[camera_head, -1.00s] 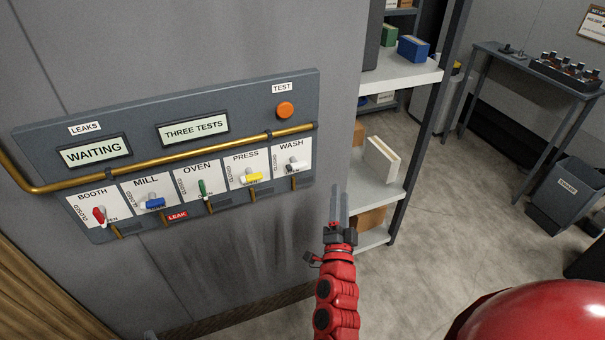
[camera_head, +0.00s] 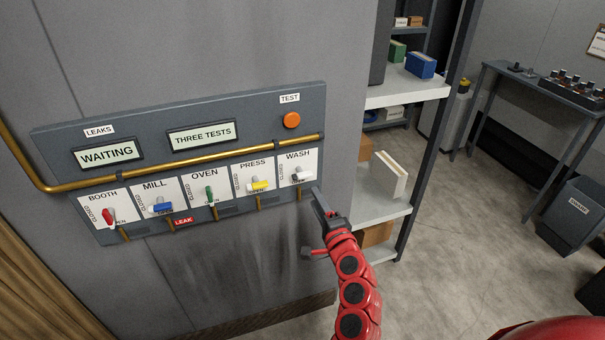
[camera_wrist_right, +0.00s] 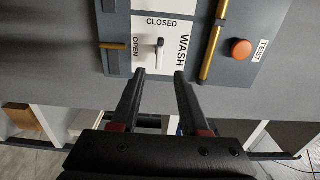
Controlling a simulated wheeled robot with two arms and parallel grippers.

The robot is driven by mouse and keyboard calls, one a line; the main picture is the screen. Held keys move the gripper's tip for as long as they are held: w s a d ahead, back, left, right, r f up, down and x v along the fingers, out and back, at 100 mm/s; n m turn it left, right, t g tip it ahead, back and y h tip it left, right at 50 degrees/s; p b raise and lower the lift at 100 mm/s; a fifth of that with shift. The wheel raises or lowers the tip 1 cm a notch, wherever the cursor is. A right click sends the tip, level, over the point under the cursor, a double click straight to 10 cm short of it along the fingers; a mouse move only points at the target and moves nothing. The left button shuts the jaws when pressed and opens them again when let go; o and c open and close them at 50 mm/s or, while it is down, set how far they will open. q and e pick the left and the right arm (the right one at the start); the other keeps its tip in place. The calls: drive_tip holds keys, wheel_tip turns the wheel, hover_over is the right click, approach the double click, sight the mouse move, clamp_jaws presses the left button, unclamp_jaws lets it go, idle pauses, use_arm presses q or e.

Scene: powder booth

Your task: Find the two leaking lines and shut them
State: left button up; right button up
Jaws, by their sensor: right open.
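A grey panel (camera_head: 60,140) on the wall has lever cards BOOTH (red lever (camera_head: 108,216)), MILL (blue lever (camera_head: 162,208)), OVEN (green lever (camera_head: 210,195)), PRESS (yellow lever (camera_head: 260,185)) and WASH (white lever (camera_head: 302,176)). A red LEAK tag (camera_head: 183,222) sits below, between MILL and OVEN. The LEAKS display (camera_head: 107,153) reads WAITING; another display (camera_head: 202,135) reads THREE TESTS. The orange TEST button (camera_head: 291,120) is top right. My right gripper (camera_head: 318,196) is open and empty, just right of and below WASH. The wrist view shows the WASH lever (camera_wrist_right: 159,46) ahead of the open fingers (camera_wrist_right: 160,76).
A brass pipe (camera_head: 230,152) crosses the panel above the cards, with short stubs below. A shelf unit (camera_head: 405,92) with boxes stands close to the right of my gripper. A table (camera_head: 510,75) and grey bin (camera_head: 575,215) are farther right. Floor between is clear.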

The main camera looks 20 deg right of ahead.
sight(303, 178)
drive_tip(key=w, duration=0.3)
drive_tip(key=w+p, duration=0.1)
drive_tip(key=w, duration=0.5)
drive_tip(key=shift+w+a+p, duration=0.25)
drive_tip(key=shift+w+p, duration=0.1)
drive_tip(key=shift+w+f, duration=0.1)
drive_tip(key=shift+w, duration=0.85)
clamp_jaws()
